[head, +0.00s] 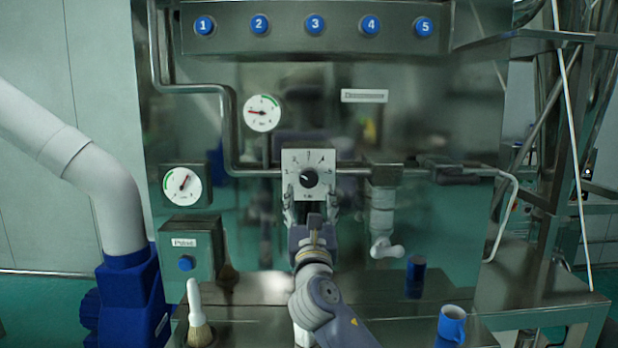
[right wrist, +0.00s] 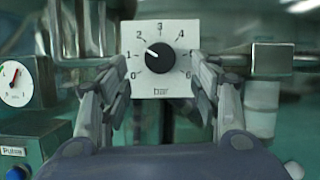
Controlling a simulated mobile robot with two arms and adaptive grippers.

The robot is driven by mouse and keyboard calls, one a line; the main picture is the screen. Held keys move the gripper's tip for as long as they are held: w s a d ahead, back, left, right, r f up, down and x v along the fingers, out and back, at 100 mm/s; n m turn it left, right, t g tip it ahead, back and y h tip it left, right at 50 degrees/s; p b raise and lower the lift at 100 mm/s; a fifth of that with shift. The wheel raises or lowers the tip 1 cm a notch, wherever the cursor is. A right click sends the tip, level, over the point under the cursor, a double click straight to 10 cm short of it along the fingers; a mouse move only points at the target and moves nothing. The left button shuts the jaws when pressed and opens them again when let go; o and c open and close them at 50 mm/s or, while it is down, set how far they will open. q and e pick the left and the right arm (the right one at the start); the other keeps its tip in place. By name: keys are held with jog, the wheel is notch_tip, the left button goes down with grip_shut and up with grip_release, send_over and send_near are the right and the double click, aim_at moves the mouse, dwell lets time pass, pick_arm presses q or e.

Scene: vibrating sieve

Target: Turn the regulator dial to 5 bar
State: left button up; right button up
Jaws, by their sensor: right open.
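The regulator dial is a round black knob (head: 309,178) on a square white plate with a scale, set on the pipe in front of the steel panel. In the right wrist view the knob (right wrist: 160,57) has a white mark pointing up and left, between 1 and 2. The scale runs from 0 at lower left over 3 at the top to 6 at lower right, with "bar" below. My right gripper (head: 310,203) is open and empty. In the right wrist view its fingers (right wrist: 160,88) stand left and right of the plate's lower part; contact cannot be told. My left gripper is not in view.
Two round gauges (head: 262,113) (head: 182,186) are left of the dial. A valve with a white handle (head: 386,248) hangs to its right. Blue numbered buttons (head: 315,24) line the top. A brush (head: 199,325) and a blue mug (head: 452,323) stand below.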

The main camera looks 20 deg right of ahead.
aim_at(309, 181)
jog(key=p+x, duration=0.1)
jog(key=x, duration=0.6)
jog(key=shift+w+p, duration=0.25)
jog(key=shift+p, duration=0.15)
jog(key=c, duration=1)
